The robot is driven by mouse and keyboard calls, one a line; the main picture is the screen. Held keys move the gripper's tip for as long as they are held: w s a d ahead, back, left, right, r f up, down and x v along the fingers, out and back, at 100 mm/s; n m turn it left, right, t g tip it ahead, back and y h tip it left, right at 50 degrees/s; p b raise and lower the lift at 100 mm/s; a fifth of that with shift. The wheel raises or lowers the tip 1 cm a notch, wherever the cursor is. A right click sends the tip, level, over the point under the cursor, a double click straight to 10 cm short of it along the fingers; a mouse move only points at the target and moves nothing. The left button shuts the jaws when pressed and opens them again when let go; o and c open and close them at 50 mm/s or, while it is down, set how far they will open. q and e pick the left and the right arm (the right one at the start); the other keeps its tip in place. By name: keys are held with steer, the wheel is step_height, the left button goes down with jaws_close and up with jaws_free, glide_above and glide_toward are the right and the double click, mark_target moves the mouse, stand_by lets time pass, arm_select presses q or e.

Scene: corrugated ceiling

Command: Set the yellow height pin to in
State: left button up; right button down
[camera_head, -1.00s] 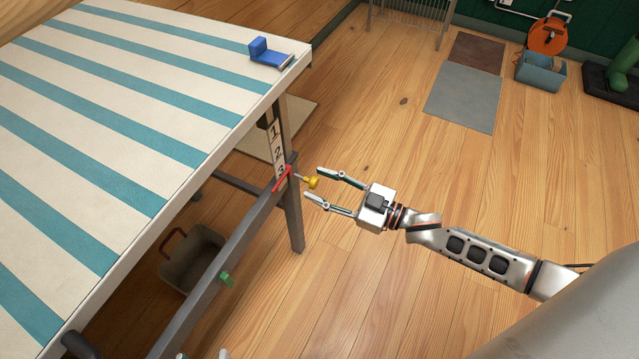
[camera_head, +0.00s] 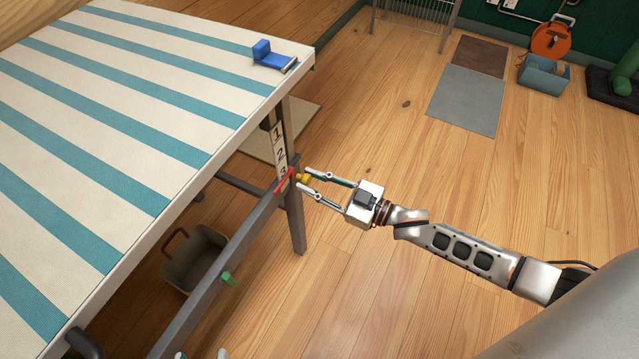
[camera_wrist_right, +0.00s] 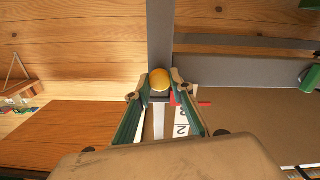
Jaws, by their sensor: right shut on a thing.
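The yellow height pin (camera_head: 304,178) sticks out from the table leg beside the numbered strip (camera_head: 279,150) and a red pointer (camera_head: 285,180). My right gripper (camera_head: 304,180) is shut on the pin's yellow knob, with one finger on either side. In the right wrist view the round knob (camera_wrist_right: 160,79) sits between the fingertips (camera_wrist_right: 161,82), in front of the grey leg. How deep the pin sits in the leg is hidden.
The striped table top (camera_head: 120,100) is above and left of my right gripper, with a blue clamp-like object (camera_head: 270,58) at its corner. A green knob (camera_head: 227,279) is on the lower rail. A grey bin (camera_head: 190,262) stands underneath.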

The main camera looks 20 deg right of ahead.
steer(key=shift+w, duration=0.1)
steer(key=c, duration=1.7)
jaws_free()
steer(key=v, duration=1.2)
steer(key=shift+w, duration=0.1)
